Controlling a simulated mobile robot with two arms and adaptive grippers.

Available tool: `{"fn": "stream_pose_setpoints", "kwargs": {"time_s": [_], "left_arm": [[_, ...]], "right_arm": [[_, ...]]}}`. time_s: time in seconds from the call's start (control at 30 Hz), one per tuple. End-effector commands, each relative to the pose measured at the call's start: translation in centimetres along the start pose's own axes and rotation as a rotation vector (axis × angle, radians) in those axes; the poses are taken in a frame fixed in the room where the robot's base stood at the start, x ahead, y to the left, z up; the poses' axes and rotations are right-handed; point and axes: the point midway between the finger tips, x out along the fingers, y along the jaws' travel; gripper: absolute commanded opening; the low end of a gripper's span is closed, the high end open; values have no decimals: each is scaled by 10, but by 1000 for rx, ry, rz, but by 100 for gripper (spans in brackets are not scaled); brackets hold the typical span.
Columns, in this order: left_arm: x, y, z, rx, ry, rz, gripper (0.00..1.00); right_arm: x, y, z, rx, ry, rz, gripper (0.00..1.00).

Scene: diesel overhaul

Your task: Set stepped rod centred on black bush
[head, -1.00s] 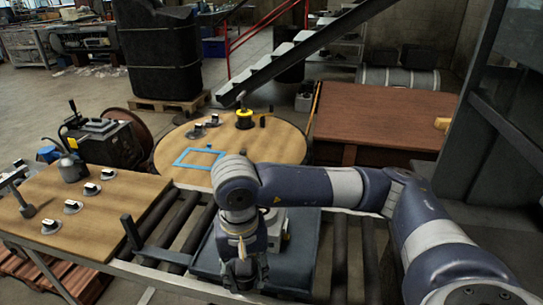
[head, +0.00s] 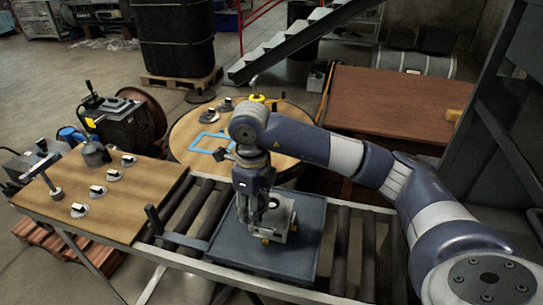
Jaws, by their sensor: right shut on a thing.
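My right gripper (head: 256,216) points down over the dark tray on the roller conveyor. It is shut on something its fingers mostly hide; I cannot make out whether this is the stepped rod. A pale grey block-like part (head: 281,222) with yellow bits stands in the tray, right beside and partly behind the fingers. I cannot tell whether they touch it. I cannot clearly pick out the black bush. A small dark piece (head: 223,154) shows left of my wrist by the round table. My left gripper is not in view.
The tray (head: 306,262) sits on rollers (head: 341,250). A wooden table (head: 130,213) at left carries several small black-topped parts and a T-shaped tool (head: 52,182). The round table (head: 190,126) behind bears a blue square frame (head: 196,146) and a yellow item (head: 257,98).

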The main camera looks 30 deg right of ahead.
Motion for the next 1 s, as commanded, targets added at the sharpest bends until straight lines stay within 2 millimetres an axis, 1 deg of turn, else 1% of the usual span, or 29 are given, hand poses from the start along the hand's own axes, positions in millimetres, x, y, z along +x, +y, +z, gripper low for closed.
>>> {"fn": "stream_pose_setpoints", "kwargs": {"time_s": [0.03,0.37,0.7,0.9,1.0], "left_arm": [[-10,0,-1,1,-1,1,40],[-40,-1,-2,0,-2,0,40],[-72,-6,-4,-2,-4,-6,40],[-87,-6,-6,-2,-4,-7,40],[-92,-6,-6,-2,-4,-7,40]], "right_arm": [[-10,-5,2,100,-3,1,15],[-32,-35,4,806,-3,1,15],[-51,-65,2,1528,-1,2,15],[-60,-80,-1,1914,-1,2,15],[-62,-86,-3,2057,-2,2,15]]}}
